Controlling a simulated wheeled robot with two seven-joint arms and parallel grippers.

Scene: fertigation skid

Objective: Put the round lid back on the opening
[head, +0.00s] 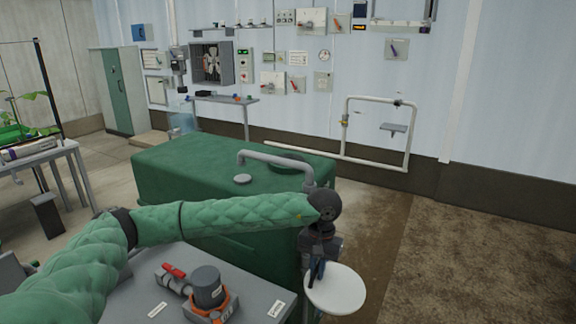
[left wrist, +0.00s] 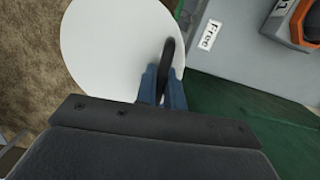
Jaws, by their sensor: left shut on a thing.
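The round lid (head: 335,290) is a white disc with a dark handle. My left gripper (head: 317,268) is shut on that handle and holds the lid beside the front right corner of the green tank. In the left wrist view the lid (left wrist: 112,45) fills the upper left, and the blue fingers of the gripper (left wrist: 164,80) close around the dark handle. The opening (head: 290,160) appears as a dark round patch on the tank top, behind the grey pipe and partly hidden by it. My right gripper is not in view.
The green tank (head: 190,158) carries a bent grey pipe (head: 275,160) and a small grey cap (head: 243,179). A grey surface (head: 255,275) in front holds a red-handled valve (head: 174,272) and an orange-ringed dark fitting (head: 208,285). The floor at right is clear.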

